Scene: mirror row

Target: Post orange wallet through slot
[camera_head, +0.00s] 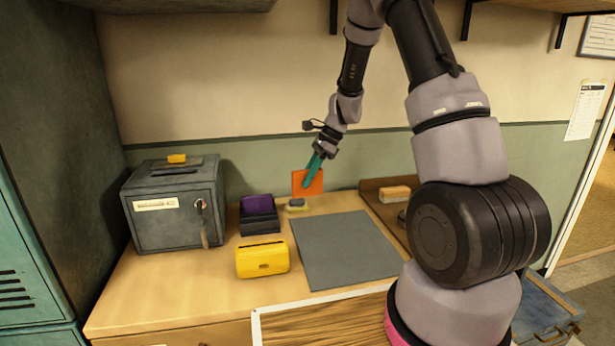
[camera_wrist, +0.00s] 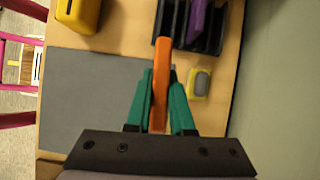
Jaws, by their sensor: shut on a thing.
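My gripper (camera_head: 313,168) is shut on the flat orange wallet (camera_head: 299,184) and holds it upright above the back of the desk. In the wrist view the wallet (camera_wrist: 161,75) shows edge-on between the green fingers (camera_wrist: 160,104). The grey metal box (camera_head: 175,225) stands at the back left of the desk, left of my gripper and well apart from it. A dark slot (camera_head: 177,170) shows in its top, with a small yellow thing (camera_head: 177,158) behind it. Keys hang at the lock on its front.
A black rack (camera_head: 259,222) holds a purple wallet (camera_head: 257,203) between the box and my gripper. A yellow case (camera_head: 262,260) stands in front of it. A grey mat (camera_head: 343,250) lies flat. A small yellow-grey sponge-like block (camera_head: 298,205) lies below the wallet. A tray (camera_head: 373,187) is at right.

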